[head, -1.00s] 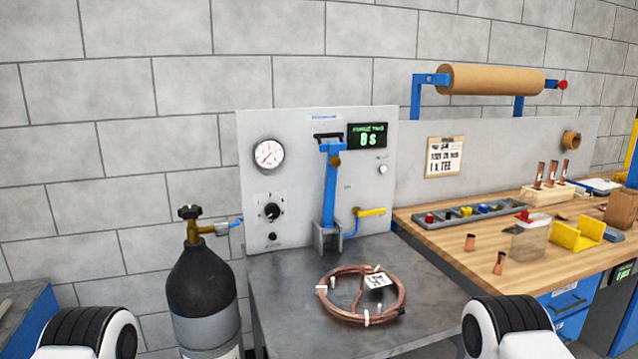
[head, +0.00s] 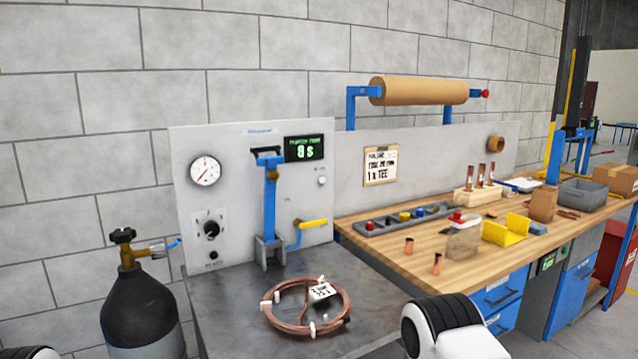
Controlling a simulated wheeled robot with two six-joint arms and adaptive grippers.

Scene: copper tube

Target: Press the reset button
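A grey panel (head: 232,135) stands at the back of a grey metal table. A small white round button (head: 322,181) sits on it below a black display (head: 305,149) with green digits that look like 8 s. A small black button (head: 213,256) sits lower left, under a black knob (head: 209,228). The labels are too small to read, so I cannot tell which button is the reset button. Nothing touches either button. Neither gripper is in view; only parts of my arms show at the bottom edge.
A blue lever stand (head: 271,205) and a yellow-handled valve (head: 312,223) project from the panel. A copper coil (head: 284,326) lies on the grey table (head: 225,285). A dark gas cylinder (head: 140,310) stands left. A wooden bench (head: 400,257) with small parts is right.

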